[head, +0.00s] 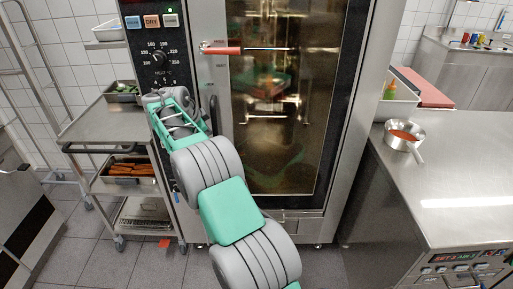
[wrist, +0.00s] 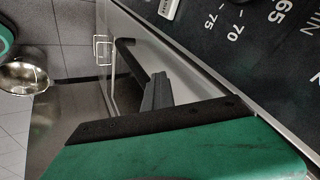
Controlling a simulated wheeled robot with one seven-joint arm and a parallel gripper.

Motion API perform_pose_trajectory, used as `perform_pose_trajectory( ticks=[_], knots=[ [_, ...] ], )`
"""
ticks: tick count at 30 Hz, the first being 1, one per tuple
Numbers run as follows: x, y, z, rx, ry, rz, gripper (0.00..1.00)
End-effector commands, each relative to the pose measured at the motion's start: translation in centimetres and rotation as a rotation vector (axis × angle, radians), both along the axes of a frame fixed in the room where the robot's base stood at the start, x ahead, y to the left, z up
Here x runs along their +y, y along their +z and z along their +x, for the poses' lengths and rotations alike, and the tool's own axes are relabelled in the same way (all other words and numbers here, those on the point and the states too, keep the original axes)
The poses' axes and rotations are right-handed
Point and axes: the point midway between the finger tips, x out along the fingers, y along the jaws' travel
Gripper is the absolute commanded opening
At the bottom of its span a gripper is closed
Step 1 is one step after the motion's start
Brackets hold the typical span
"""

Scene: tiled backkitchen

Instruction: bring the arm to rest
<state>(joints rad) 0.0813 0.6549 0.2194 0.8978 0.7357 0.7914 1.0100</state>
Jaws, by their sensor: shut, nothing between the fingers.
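My arm (head: 228,207) reaches up from the bottom of the head view and bends toward the left side of the oven front. Its far end is folded near the oven's control panel. My gripper (wrist: 155,94) shows in the wrist view as dark fingers beyond the green housing. It is shut and empty. In the head view its fingertips cannot be made out clearly against the arm links and the oven.
The tall oven (head: 270,130) stands close ahead, its glass door apparently shut. A steel trolley (head: 90,128) with trays of food is at left. A counter (head: 450,185) with a saucepan (head: 404,137) is at right. Some tiled floor (head: 85,245) shows at lower left.

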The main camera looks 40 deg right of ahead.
Motion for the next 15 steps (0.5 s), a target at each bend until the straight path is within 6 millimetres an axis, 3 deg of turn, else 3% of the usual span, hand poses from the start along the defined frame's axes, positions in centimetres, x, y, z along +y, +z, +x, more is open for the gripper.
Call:
perform_pose_trajectory(
  ticks=[3,9,15],
  knots=[
    [2.9,2.9,-0.3,0.003,0.007,0.003,0.00],
    [5.1,6.4,-1.2,0.010,-0.002,0.004,0.00],
    [5.9,7.4,-1.5,0.015,-0.005,0.005,0.00]
  ],
)
